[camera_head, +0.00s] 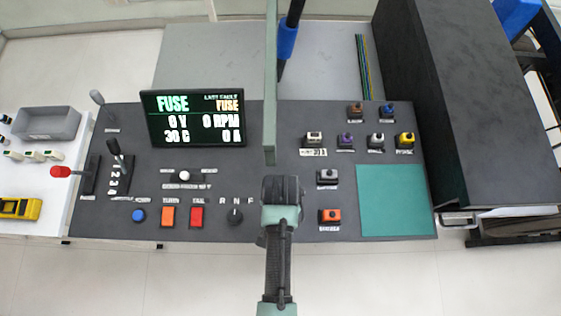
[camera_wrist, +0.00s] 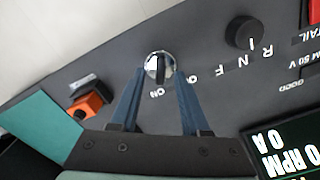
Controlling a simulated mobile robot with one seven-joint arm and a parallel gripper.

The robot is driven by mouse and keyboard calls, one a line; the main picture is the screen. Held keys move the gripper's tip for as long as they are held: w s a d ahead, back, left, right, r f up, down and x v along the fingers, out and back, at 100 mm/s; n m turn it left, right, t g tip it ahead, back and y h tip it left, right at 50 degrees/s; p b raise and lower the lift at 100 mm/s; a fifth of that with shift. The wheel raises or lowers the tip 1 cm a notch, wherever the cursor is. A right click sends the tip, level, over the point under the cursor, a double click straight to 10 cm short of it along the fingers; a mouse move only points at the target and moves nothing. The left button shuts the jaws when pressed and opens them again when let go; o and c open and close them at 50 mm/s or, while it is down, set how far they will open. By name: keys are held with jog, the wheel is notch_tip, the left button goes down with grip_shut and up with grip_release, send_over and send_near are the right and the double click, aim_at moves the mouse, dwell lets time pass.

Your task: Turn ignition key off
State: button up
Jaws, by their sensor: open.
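The ignition key (camera_wrist: 160,69) shows in the wrist view as a black grip in a round silver switch on the dark panel. Its grip stands nearly upright in that picture, with its lower end towards the "ON" label. A second label, probably "OFF", is partly hidden behind the right finger. My gripper (camera_wrist: 157,78) is open, its two blue fingers reaching down on either side of the key. I cannot tell whether they touch it. In the head view my arm (camera_head: 281,190) hides the key and the fingertips.
The R N F knob (camera_wrist: 243,33) sits near the key, to its right in the wrist view. An orange switch (camera_wrist: 90,105) stands to its left. A green pad (camera_head: 391,200) lies bare on the panel's right.

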jog(key=shift+f, duration=0.5)
grip_shut()
